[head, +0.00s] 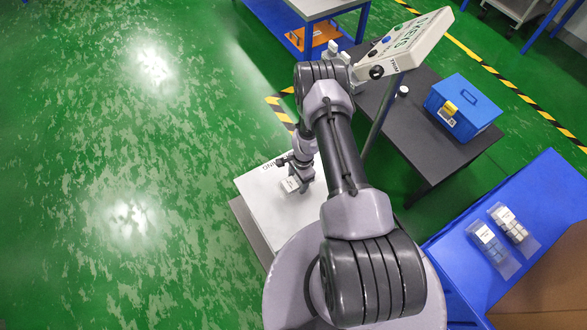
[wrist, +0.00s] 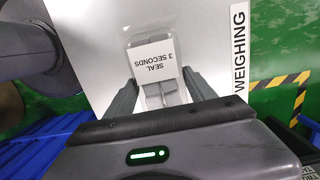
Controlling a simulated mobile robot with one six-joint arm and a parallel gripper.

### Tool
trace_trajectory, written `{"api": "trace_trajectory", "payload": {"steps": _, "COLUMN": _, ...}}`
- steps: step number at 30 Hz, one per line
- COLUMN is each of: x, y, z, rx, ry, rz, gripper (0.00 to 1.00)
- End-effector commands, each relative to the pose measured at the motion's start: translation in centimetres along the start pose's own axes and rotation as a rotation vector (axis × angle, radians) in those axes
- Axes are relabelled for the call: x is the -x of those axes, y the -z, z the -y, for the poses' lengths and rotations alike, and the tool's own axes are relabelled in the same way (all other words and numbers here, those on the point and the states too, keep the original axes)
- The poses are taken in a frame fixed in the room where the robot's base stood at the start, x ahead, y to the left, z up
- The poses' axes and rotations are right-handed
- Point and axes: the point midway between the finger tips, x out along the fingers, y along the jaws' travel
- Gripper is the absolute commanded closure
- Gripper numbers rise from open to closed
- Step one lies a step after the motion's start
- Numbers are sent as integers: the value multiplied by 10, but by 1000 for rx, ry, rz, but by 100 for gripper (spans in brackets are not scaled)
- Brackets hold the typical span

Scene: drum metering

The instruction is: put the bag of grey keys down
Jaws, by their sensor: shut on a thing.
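The bag of grey keys (wrist: 155,90) is clear, with a white label reading "SEAL 3 SECONDS". It is between the two fingers of my gripper (wrist: 160,78), which is shut on it. In the head view the bag (head: 290,184) shows small and pale at the tip of my gripper (head: 294,177). Both are over the white board (head: 262,205) marked with "WEIGHING" in the wrist view. I cannot tell whether the bag touches the board. The fingers hide part of the bag's sides.
A blue table (head: 545,200) at right holds two labelled clear bags (head: 487,238) (head: 508,222). Green floor lies open at left.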

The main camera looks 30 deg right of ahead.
Motion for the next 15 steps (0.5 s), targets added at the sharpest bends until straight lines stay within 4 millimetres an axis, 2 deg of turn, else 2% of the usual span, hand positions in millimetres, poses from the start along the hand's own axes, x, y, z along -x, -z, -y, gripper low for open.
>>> {"api": "trace_trajectory", "payload": {"steps": 5, "x": -38, "y": 1, "z": -1, "rx": -6, "ry": 0, "rz": 0, "gripper": 85}}
{"api": "trace_trajectory", "payload": {"steps": 15, "x": -39, "y": 1, "z": -1, "rx": -7, "ry": 2, "rz": 0, "gripper": 85}}
